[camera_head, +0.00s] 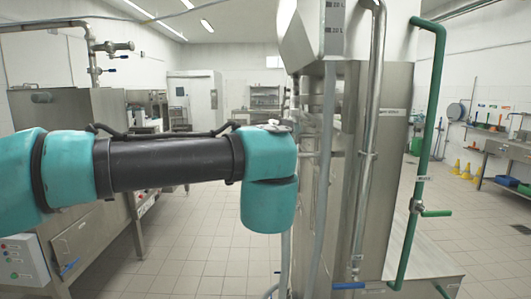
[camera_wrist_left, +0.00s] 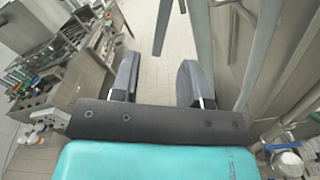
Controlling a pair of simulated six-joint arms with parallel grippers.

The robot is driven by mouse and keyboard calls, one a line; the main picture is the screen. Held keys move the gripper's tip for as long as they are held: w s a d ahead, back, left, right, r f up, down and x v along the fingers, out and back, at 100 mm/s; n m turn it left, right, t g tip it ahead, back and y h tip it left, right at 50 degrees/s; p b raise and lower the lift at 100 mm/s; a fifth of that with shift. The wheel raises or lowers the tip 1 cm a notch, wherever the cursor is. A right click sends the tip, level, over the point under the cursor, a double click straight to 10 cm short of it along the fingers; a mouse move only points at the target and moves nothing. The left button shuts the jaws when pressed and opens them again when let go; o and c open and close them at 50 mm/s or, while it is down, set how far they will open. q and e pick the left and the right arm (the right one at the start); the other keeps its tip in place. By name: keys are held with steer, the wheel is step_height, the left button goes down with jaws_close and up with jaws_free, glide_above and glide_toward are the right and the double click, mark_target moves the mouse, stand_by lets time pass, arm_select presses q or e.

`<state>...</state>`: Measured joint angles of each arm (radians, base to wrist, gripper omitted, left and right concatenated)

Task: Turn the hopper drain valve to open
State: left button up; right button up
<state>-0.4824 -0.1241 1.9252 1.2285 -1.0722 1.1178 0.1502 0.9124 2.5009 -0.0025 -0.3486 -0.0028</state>
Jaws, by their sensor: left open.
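My left arm comes in from the left in the head view, and its gripper is hidden there. In the left wrist view my left gripper (camera_wrist_left: 158,82) is open, with its two dark fingers apart and nothing held between them. Which valve is the hopper drain valve cannot be told, as the labels are too small to read. A valve with a green lever (camera_head: 436,213) sits on the green pipe, its lever sticking out level to the right. A blue lever (camera_head: 347,285) is low on the steel pipe. The right gripper is not in view.
The steel machine (camera_head: 398,110) carries upright pipes, including a steel pipe (camera_head: 372,130) and a green pipe (camera_head: 428,120). A grey pipe (camera_wrist_left: 162,25) runs beyond the fingers in the left wrist view. A steel tank (camera_head: 70,120) stands left. Tiled floor (camera_head: 200,255) is clear between them.

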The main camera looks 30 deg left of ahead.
arm_select(q)
steer(key=x, duration=1)
steer(key=shift+w+a, duration=0.25)
steer(key=shift+w, duration=0.05)
steer(key=shift+c, duration=0.3)
jaws_close()
